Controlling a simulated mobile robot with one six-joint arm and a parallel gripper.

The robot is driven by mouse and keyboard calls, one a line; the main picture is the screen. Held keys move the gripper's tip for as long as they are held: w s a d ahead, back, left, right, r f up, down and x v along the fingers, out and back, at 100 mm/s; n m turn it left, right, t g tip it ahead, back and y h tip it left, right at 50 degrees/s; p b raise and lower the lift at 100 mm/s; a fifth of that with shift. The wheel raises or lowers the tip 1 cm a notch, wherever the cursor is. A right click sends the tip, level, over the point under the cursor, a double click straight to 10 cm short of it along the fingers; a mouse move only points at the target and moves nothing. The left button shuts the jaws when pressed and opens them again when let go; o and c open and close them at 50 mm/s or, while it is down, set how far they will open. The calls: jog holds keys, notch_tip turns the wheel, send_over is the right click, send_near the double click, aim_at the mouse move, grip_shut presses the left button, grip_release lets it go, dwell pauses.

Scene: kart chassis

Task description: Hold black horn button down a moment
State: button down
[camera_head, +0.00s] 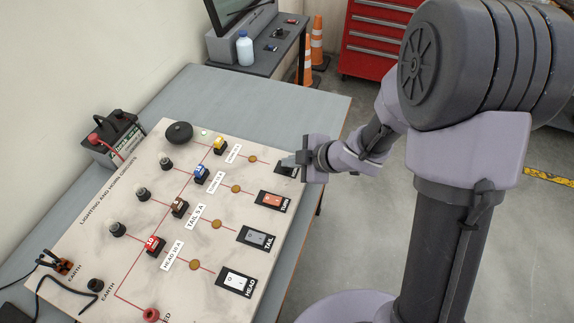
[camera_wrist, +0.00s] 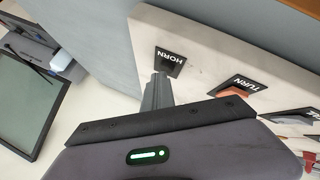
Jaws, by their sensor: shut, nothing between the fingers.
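The black HORN plate (camera_head: 285,171) is at the far right corner of the sloped circuit board, partly covered by my gripper. Its white HORN lettering reads clearly in the wrist view (camera_wrist: 169,57). My gripper (camera_head: 289,161) is shut and empty, with its fingertips over the horn plate. In the wrist view the closed fingers (camera_wrist: 160,78) reach to the plate just beside the lettering. The black horn button itself is hidden behind the fingers. I cannot tell whether the tips touch it or press it down.
The orange TURN switch (camera_head: 272,200), grey TAIL switch (camera_head: 259,238) and white HEAD switch (camera_head: 237,283) line the board's right edge. Fuses, bulbs and a black round horn (camera_head: 179,133) stand on the board (camera_head: 120,235). A battery (camera_head: 117,137) is behind it.

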aim_at(290, 169)
jog(key=shift+r, duration=0.1)
dwell(0.4)
jog(key=shift+r+p, duration=0.75)
jog(key=shift+p, duration=0.2)
notch_tip(290, 169, up, 5)
jog(key=p, duration=0.5)
